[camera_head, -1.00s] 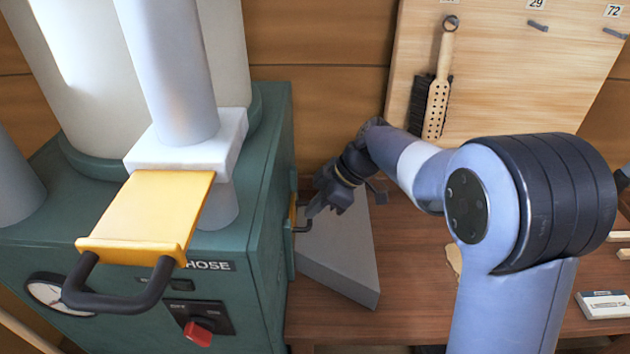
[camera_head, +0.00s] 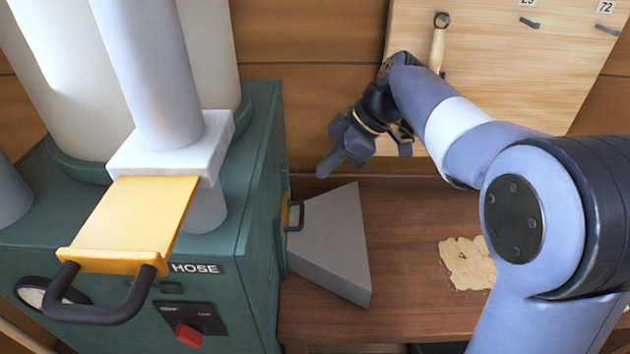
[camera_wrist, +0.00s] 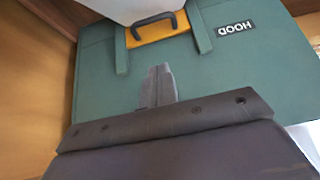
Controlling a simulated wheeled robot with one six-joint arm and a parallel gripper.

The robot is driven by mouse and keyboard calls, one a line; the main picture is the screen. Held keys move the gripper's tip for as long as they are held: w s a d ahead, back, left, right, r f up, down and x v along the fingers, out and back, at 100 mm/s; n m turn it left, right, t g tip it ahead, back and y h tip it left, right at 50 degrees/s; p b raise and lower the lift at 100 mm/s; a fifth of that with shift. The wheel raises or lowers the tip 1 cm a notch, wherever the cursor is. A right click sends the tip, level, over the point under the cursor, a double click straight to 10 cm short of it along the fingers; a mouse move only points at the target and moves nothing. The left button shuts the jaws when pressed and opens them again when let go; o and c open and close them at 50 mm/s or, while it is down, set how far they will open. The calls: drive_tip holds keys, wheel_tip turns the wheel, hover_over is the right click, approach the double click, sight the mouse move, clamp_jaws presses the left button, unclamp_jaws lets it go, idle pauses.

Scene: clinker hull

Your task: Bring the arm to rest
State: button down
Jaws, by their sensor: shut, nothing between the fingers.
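My gripper (camera_head: 326,172) is at the end of my raised arm, in the air above and behind the grey wedge-shaped hood on the bench. Its fingers are together with nothing between them, pointing down and left in the head view. In the wrist view the shut fingers (camera_wrist: 158,86) point toward the green cabinet (camera_wrist: 110,85). That side of the cabinet carries the label HOOD and a yellow slide with a dark handle (camera_wrist: 152,24). My gripper is apart from the cabinet and the hood.
The grey hood (camera_head: 335,240) lies against the cabinet (camera_head: 245,200), by a small handle (camera_head: 293,215). A yellow slide (camera_head: 135,220) labelled HOSE sticks out in front. A crumbly tan patch (camera_head: 467,263) lies on the wooden bench (camera_head: 410,300). A pegboard (camera_head: 490,70) stands behind my arm.

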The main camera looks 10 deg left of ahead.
drive_tip(key=shift+d+r, duration=0.25)
drive_tip(key=shift+r, duration=0.2)
drive_tip(key=x, duration=0.4)
drive_tip(key=d+x, duration=0.1)
drive_tip(key=x, duration=0.3)
drive_tip(key=f+x, duration=0.1)
drive_tip(key=x, duration=0.3)
drive_tip(key=shift+w+d, duration=0.25)
drive_tip(key=shift+w, duration=0.05)
drive_tip(key=shift+d+f, duration=0.15)
drive_tip(key=shift+f, duration=0.55)
